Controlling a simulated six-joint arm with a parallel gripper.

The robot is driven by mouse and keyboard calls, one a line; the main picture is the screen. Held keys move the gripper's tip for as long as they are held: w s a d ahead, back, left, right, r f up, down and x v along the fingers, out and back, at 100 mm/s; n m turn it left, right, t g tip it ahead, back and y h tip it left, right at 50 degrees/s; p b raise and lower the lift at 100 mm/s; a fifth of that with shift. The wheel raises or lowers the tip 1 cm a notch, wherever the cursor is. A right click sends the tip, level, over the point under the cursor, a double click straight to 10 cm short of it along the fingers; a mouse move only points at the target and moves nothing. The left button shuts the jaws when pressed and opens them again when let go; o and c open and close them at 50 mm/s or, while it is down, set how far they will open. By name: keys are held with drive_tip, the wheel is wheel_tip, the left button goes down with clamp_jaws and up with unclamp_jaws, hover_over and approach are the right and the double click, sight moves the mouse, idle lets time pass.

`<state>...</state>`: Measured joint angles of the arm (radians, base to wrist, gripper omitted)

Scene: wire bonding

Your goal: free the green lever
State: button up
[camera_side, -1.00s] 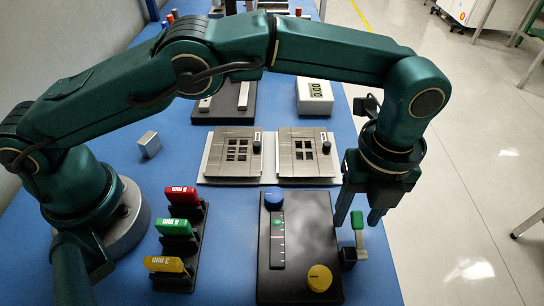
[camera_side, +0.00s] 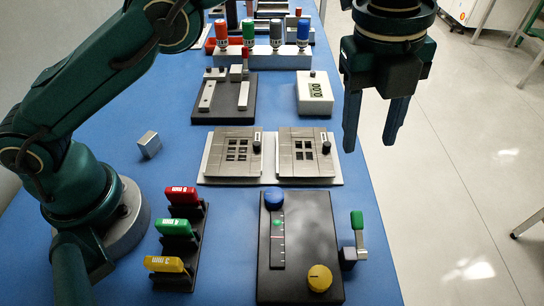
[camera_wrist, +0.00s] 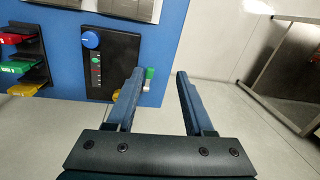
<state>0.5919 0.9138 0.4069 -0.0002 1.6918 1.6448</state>
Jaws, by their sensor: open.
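The green lever (camera_side: 357,222) stands upright on a metal crank at the right side of the black panel (camera_side: 295,205). In the wrist view the green lever (camera_wrist: 149,74) shows just beside my left finger. My gripper (camera_side: 373,145) is open and empty, raised high above the table's right edge, with its fingers pointing down. In the wrist view my gripper (camera_wrist: 155,75) has its two fingers spread apart. Nothing touches the lever.
The panel carries a blue knob (camera_side: 274,199) and a yellow knob (camera_side: 319,278). A rack with red, green and yellow labelled tools (camera_side: 178,228) stands to its left. Two metal plates (camera_side: 270,157) lie behind. Floor is open on the right.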

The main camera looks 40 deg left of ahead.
drive_tip(key=a+r+n+t, duration=0.2)
drive_tip(key=a+r+n, duration=0.2)
drive_tip(key=a+r, duration=0.45)
drive_tip(key=s+a+r+n+t, duration=0.1)
drive_tip(key=s+a+r+n, duration=0.1)
drive_tip(key=s+a+n, duration=0.4)
drive_tip(key=shift+a+r+n, duration=0.35)
drive_tip(key=shift+a+n, duration=0.45)
drive_tip(key=shift+a, duration=0.4)
drive_tip(key=shift+s, duration=0.1)
